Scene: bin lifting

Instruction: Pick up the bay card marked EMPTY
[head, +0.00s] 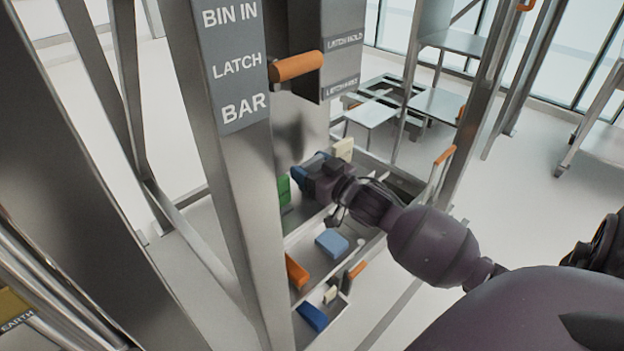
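My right gripper (308,174) is at the end of the dark arm that comes in from the right. It is over the upper part of the tray, next to a green block and with blue showing at its tip. Its fingers are too small and too covered to show whether they are open or shut. No card with the word EMPTY can be read. A small cream piece (343,149) stands just behind the gripper, with faint marks on it that I cannot read. My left gripper is out of view.
A grey divided tray (378,247) holds a green block (284,190), blue blocks (332,243) and an orange block (297,271). A steel post (215,150) with a sign reading BIN IN, LATCH, BAR hides its left side. An orange handle (297,66) juts out above.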

